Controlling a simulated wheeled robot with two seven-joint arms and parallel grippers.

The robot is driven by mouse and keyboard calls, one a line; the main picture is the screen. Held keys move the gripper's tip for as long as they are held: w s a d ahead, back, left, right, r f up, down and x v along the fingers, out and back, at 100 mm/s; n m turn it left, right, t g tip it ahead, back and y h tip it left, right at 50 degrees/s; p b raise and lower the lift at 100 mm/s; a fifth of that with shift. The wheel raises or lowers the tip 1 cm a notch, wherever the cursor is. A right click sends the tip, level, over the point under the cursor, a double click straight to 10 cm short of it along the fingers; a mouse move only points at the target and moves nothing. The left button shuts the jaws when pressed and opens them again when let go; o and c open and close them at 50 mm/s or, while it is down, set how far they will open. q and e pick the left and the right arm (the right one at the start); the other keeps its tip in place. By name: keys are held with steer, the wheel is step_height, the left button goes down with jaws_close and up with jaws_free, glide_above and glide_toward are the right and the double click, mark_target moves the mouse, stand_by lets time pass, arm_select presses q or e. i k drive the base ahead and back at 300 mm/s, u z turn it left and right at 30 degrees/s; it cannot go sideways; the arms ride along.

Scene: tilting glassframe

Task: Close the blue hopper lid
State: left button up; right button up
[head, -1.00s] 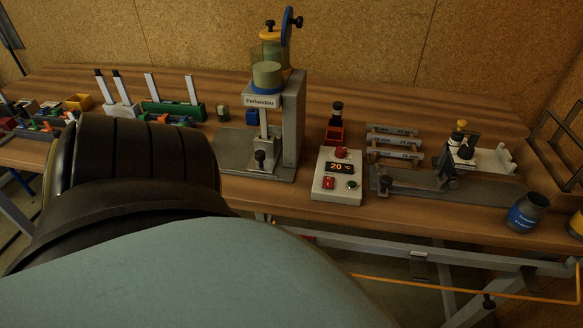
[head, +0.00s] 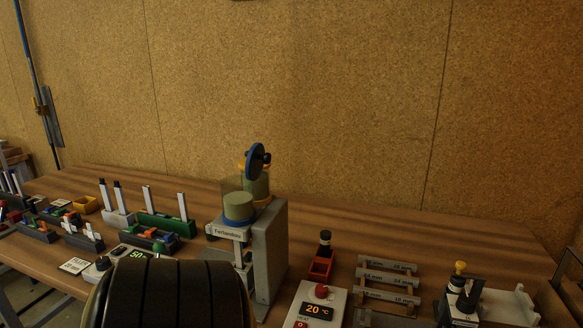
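The blue hopper lid (head: 256,158) is a round blue disc with a dark knob. It stands raised on edge at the top of the grey Ferlandou machine (head: 270,250), beside the hopper's yellow rim (head: 242,167). The clear hopper (head: 258,187) below the rim has greenish contents. A grey-green cylinder (head: 238,207) stands in front of it on the machine. Neither gripper shows in the head view. A black ribbed part, which looks like one of my arm links, fills the lower left foreground and hides the machine's lower left side.
A control box (head: 318,300) reading 20 °C and a red holder (head: 321,263) stand to the right of the machine. Racks and a fixture (head: 465,300) lie farther right. Several small trays and a green block (head: 165,224) stand left. A corkboard wall (head: 340,100) is behind.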

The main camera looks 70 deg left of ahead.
mark_target(255, 162)
steer(key=u, duration=1.5)
